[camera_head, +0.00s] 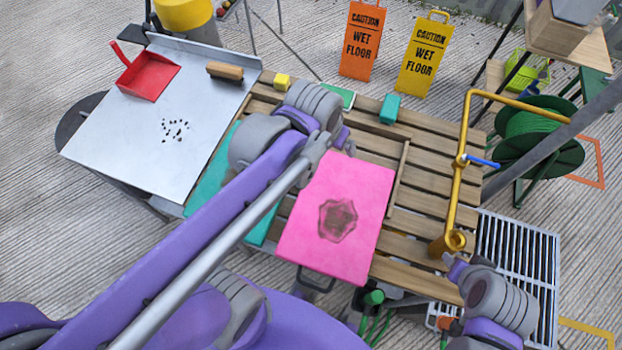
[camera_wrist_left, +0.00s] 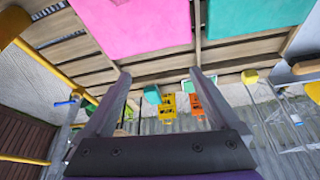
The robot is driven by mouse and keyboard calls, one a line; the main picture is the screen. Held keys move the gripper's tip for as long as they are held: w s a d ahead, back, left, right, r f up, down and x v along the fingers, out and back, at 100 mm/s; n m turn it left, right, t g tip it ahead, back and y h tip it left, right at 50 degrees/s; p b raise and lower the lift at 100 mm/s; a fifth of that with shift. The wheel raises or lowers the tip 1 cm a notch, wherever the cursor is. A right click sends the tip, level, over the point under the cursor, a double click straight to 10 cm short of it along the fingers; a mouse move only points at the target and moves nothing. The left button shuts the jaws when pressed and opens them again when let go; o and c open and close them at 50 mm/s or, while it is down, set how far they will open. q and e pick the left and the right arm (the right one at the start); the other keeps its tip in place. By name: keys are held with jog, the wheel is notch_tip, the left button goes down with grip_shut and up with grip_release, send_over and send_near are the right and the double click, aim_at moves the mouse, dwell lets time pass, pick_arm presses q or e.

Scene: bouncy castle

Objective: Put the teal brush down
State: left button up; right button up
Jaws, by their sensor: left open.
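A teal block (camera_head: 390,108) lies on the back of the wooden slatted platform. A flatter green-teal piece with a pale edge (camera_head: 340,97) lies left of it, partly behind my left wrist. I cannot tell which of them is the teal brush. Both also show in the left wrist view, the block (camera_wrist_left: 152,94) beyond the fingers and the flatter piece (camera_wrist_left: 189,87) close to it. My left gripper (camera_wrist_left: 160,74) is open, with nothing held between its fingers. In the head view its fingers are mostly hidden by my wrist. My right wrist is at the lower right; its jaws are unclear.
A pink board (camera_head: 365,195) with a dark stain lies on the slatted platform (camera_head: 415,222). A grey metal sheet (camera_head: 120,140) holds a red dustpan (camera_head: 148,75), a wooden-backed brush (camera_head: 225,71) and dark crumbs. A yellow block (camera_head: 282,81) sits nearby. A yellow pipe (camera_head: 463,130) rises at right.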

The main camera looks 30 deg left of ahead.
pick_arm(q)
jog(key=s+f+t, duration=0.1)
jog(key=s+f, duration=0.4)
jog(key=s, duration=0.3)
jog(key=shift+s+a+f, duration=0.15)
jog(key=shift+a, duration=0.1)
dwell(0.6)
